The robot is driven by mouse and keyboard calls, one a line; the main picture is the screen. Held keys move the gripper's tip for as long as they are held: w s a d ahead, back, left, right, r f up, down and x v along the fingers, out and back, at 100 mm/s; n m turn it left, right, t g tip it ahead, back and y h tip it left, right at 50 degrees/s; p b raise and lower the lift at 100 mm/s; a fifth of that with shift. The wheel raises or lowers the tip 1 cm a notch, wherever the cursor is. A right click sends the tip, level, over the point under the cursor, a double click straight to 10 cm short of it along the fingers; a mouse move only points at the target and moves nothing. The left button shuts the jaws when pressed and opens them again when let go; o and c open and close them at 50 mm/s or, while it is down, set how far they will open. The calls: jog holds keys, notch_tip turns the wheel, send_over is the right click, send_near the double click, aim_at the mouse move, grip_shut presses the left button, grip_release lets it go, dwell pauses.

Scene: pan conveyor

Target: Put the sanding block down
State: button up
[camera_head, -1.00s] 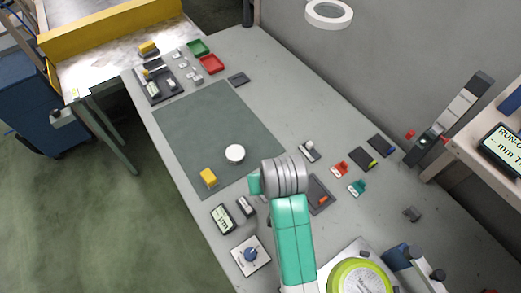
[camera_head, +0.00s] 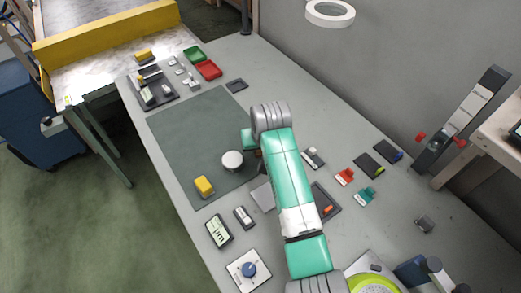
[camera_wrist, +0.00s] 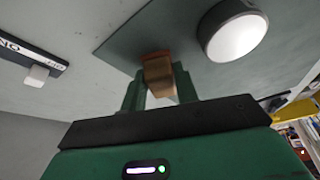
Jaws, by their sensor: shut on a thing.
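My gripper (camera_wrist: 158,82) shows in the wrist view with its two green fingers shut on the sanding block, a small orange-brown block (camera_wrist: 157,64). The block is over or near the edge of the dark green mat (camera_wrist: 130,45); I cannot tell whether it touches the surface. In the head view my arm hides the gripper and the held block, at the right side of the mat (camera_head: 190,125).
A white round piece (camera_head: 232,161) and a yellow block (camera_head: 204,186) are on the mat. The mat's far part is clear.

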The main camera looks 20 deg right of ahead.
jog(key=shift+f, duration=0.65)
jog(key=shift+r, duration=0.1)
jog(key=o, duration=1)
jog(key=p+v, duration=0.4)
jog(key=v, duration=0.8)
jog(key=shift+p, duration=0.3)
